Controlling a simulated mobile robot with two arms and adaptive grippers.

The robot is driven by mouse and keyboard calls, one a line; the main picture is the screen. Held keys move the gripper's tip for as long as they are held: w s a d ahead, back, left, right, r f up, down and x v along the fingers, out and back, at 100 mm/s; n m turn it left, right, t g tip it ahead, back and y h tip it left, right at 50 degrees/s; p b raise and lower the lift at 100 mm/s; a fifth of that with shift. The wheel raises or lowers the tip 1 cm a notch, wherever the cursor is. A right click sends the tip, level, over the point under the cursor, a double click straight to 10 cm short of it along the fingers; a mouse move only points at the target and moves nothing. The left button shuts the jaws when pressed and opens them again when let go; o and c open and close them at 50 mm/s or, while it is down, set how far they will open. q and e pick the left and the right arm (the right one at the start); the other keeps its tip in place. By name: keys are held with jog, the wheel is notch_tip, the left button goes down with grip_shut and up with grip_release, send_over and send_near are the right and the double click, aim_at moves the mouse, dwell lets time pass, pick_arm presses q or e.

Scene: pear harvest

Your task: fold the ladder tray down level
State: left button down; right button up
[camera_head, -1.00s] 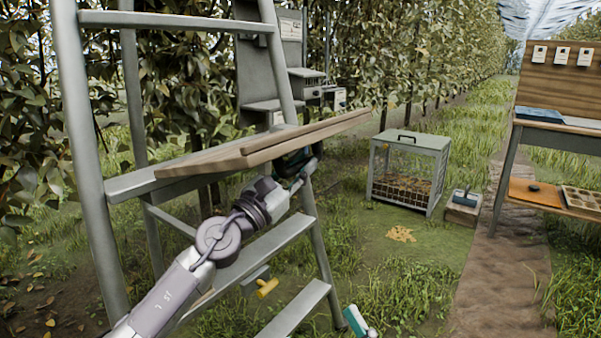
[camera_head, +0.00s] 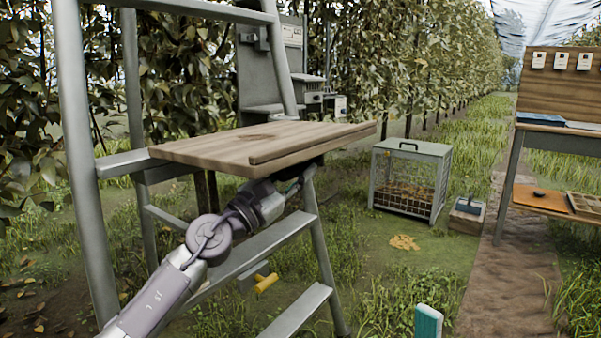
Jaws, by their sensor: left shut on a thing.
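The ladder tray (camera_head: 235,147) is a brown wooden board with a raised strip along its near right edge. It sticks out from the grey metal ladder (camera_head: 84,190), its top face showing and looking close to level. My left gripper (camera_head: 296,181) is under the tray's near right part and shut on it; the tray hides most of the fingers.
A wire-sided cage (camera_head: 440,190) stands on the grass beyond the tray, with a small box (camera_head: 467,215) beside it. A wooden workbench (camera_head: 508,180) is at the right. A yellow-handled thing (camera_head: 267,283) shows by the ladder's lower steps. Grass between ladder and path is mostly open.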

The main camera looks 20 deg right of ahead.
pick_arm(q)
jog(key=shift+w+a+f, duration=0.1)
jog(key=shift+f, duration=0.15)
dwell(0.4)
jog(key=c, duration=1)
grip_release()
jog(key=shift+c, duration=0.2)
jog(key=v, duration=1.2)
